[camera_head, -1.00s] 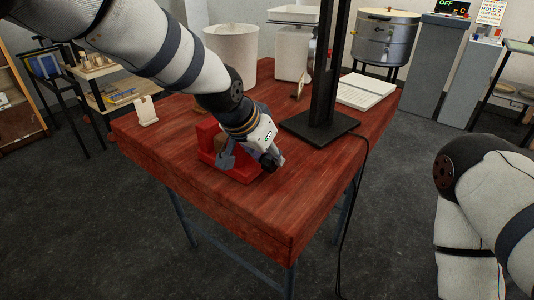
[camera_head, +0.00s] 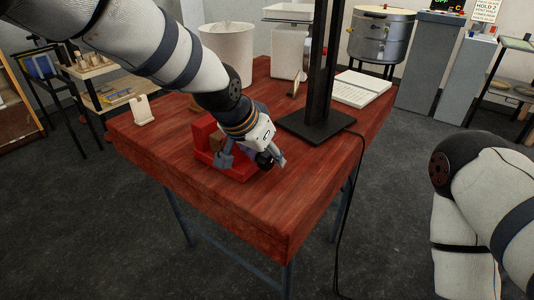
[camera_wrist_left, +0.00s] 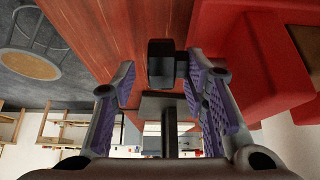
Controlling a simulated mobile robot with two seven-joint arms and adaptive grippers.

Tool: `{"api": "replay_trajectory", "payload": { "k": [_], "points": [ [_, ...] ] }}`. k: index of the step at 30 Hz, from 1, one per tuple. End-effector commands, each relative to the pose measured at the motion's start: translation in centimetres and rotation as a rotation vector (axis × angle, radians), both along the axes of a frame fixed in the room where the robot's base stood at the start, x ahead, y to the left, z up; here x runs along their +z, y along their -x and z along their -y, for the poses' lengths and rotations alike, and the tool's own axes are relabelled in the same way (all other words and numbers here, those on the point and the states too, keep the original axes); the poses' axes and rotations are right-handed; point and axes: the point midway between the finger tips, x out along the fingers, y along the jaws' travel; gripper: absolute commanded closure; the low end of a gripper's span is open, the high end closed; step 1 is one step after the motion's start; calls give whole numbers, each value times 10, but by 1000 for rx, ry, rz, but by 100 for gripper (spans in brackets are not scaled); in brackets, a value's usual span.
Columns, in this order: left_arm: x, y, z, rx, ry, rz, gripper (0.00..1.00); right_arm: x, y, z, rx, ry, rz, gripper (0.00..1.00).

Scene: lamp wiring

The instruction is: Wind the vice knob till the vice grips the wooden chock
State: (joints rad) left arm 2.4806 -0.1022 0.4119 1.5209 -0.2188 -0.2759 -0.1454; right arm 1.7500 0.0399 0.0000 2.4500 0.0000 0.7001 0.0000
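The red vice (camera_head: 240,174) sits on the red-brown wooden table; it fills the right side of the left wrist view (camera_wrist_left: 270,60). The wooden chock (camera_head: 216,141) is between its jaws, partly hidden by my gripper in the head view; a brown piece of it shows in the wrist view (camera_wrist_left: 306,42). The black vice knob (camera_wrist_left: 161,62) is between the purple-padded fingers of my left gripper (camera_wrist_left: 158,78), with a visible gap on each side. The left gripper (camera_head: 254,160) is open at the vice's front end. My right gripper is out of view.
A black stand (camera_head: 318,126) rises from the table just right of the gripper, and its cable (camera_head: 357,190) hangs over the edge. A small pale holder (camera_head: 143,110), a white bin (camera_head: 230,50) and a white keyboard-like block (camera_head: 364,88) are farther off. The table's front is clear.

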Motion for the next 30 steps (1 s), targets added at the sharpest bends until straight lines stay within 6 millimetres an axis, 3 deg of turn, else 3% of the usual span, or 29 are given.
{"api": "replay_trajectory", "payload": {
  "k": [5, 12, 18, 27, 28, 30],
  "points": [
    [14, 4, -5, 2, 1, 6, 60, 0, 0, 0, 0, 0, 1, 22],
    [69, 32, -24, 1, 2, 5, 60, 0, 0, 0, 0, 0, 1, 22],
    [97, 48, -35, 0, 1, 2, 60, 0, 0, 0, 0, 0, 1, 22],
    [102, 51, -37, -1, 0, -1, 60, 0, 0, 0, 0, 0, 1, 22],
    [102, 51, -37, -1, 0, -1, 60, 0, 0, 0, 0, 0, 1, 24],
    [99, 52, -37, 1, 0, -5, 60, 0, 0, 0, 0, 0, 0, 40]
  ]
}}
